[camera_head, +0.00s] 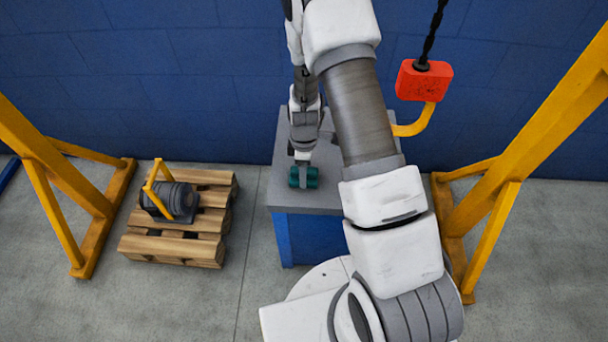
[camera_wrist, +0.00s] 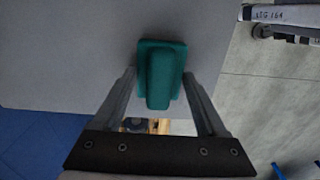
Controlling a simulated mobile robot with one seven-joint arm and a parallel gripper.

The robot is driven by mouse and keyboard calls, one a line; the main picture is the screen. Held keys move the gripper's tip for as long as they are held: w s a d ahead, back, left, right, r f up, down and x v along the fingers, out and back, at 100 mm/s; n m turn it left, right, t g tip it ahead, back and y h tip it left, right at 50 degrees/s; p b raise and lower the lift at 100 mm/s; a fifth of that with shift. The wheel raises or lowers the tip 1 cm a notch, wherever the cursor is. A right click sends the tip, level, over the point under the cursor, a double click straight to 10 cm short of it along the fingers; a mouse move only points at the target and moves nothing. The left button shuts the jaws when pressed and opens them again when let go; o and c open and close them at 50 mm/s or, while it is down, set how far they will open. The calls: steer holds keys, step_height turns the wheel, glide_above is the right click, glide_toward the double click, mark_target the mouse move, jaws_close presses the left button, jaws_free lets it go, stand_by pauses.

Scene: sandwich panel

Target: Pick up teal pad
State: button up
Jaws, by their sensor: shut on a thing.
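The teal pad (camera_head: 296,178) is at the front left part of the grey tabletop (camera_head: 330,197). In the wrist view the teal pad (camera_wrist: 160,76) shows a flat base with a narrower raised block, over the grey surface (camera_wrist: 70,50). My gripper (camera_head: 303,163) points down at it from above. In the wrist view the two fingers of my gripper (camera_wrist: 161,84) lie on either side of the raised block and are shut on it. I cannot tell whether the pad touches the tabletop or is slightly lifted.
The table has a blue front (camera_head: 313,238). A wooden pallet (camera_head: 170,247) at left carries a dark motor-like unit (camera_head: 178,199). Yellow frame legs stand left (camera_head: 50,165) and right (camera_head: 540,125). A red hook block (camera_head: 424,80) hangs right of my arm. A blue wall (camera_head: 150,80) is behind.

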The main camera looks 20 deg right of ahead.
steer(key=c, duration=0.4)
steer(key=shift+r, duration=0.65)
step_height(320, 180, up, 3)
steer(key=shift+r+p, duration=0.15)
steer(key=shift+p, duration=0.5)
steer(key=s+d+r+p, duration=0.1)
steer(key=s+d+r, duration=0.1)
steer(key=d+r, duration=0.4)
steer(key=d, duration=0.5)
steer(key=shift+d+r, duration=0.2)
steer(key=shift+d, duration=0.05)
